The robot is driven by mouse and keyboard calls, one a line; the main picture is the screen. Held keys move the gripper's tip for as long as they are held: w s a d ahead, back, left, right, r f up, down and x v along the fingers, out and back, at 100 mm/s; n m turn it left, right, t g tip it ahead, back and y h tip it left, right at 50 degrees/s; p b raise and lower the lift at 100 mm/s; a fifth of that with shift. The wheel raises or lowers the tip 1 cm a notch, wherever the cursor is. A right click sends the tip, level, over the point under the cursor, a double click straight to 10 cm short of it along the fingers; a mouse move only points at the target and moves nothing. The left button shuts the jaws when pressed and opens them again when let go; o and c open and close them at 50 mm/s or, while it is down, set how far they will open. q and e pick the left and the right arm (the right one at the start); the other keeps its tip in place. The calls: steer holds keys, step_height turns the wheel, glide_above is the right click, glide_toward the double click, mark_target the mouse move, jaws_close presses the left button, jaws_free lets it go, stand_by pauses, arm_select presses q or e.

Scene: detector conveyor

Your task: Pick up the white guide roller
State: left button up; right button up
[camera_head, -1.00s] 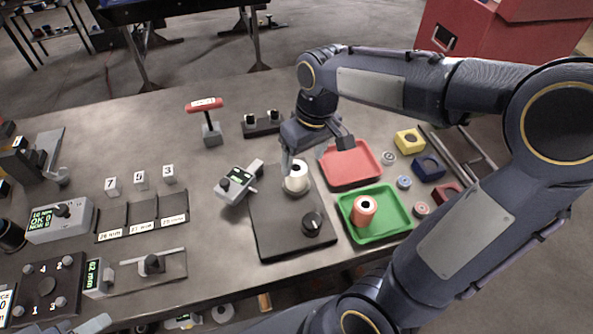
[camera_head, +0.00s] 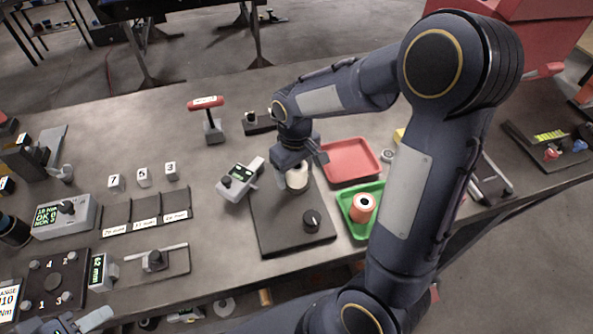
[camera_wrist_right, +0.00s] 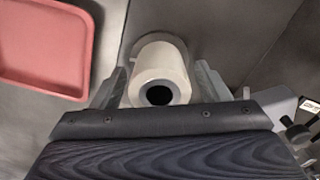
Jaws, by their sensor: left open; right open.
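The white guide roller (camera_head: 297,177) stands upright on the dark plate (camera_head: 270,222) of a small station with a black knob. It also shows in the right wrist view (camera_wrist_right: 159,75), with its dark bore facing the camera. My right gripper (camera_head: 299,168) is over the roller. In the right wrist view its open fingers (camera_wrist_right: 160,88) lie on either side of the roller, with a small gap visible. My left gripper (camera_head: 75,325) is open at the bottom left edge of the head view, only partly in view.
A red tray (camera_head: 350,160) lies behind and right of the plate. A green tray (camera_head: 352,228) holds an orange-red roller (camera_head: 363,208). A grey display device (camera_head: 238,180) stands close left of the plate. My right arm hides part of the table's right side.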

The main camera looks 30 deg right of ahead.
steer(key=shift+c, duration=0.4)
steer(key=c, duration=1)
steer(key=shift+c, duration=0.3)
steer(key=shift+r, duration=0.15)
